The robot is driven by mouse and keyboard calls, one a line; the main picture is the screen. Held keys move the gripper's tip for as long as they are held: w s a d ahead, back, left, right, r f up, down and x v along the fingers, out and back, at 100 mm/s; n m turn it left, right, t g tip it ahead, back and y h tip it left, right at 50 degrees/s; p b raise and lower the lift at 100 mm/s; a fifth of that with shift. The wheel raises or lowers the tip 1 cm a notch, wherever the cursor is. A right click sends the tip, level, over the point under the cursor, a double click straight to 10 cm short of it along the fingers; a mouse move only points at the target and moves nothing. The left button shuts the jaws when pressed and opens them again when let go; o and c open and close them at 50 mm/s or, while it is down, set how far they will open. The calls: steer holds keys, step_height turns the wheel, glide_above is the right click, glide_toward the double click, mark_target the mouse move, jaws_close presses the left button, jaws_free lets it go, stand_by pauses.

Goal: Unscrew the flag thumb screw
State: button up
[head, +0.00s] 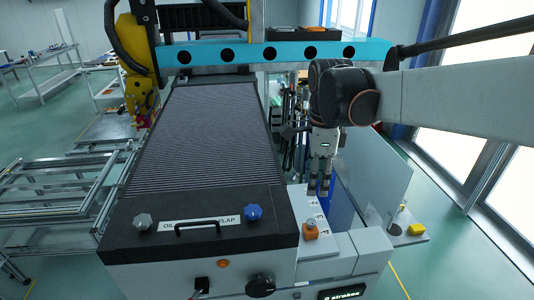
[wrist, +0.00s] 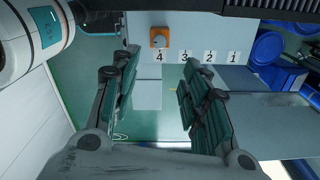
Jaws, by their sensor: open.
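No part is clearly recognisable as the flag thumb screw. Candidates are a grey knob (head: 142,221) and a blue knob (head: 253,212) on the black flap panel, on either side of its handle. An orange block (head: 310,230) with a small grey top sits on the pale ledge to their right; it also shows in the wrist view (wrist: 154,40), beside the number 4. My gripper (head: 320,188) hangs fingers down above the ledge, behind the orange block. In the wrist view its fingers (wrist: 160,92) are wide apart with nothing between them.
The black ribbed cover (head: 210,130) lies left of my gripper. A teal beam (head: 275,53) crosses behind. A clear panel (head: 375,180) stands to the right, near a yellow block (head: 416,229). A black knob (head: 260,286) and a strokes display (head: 342,293) are at the front.

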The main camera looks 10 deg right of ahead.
mark_target(311, 221)
step_height(311, 221, down, 14)
steer(key=shift+r, duration=0.15)
stand_by(0.4)
jaws_close()
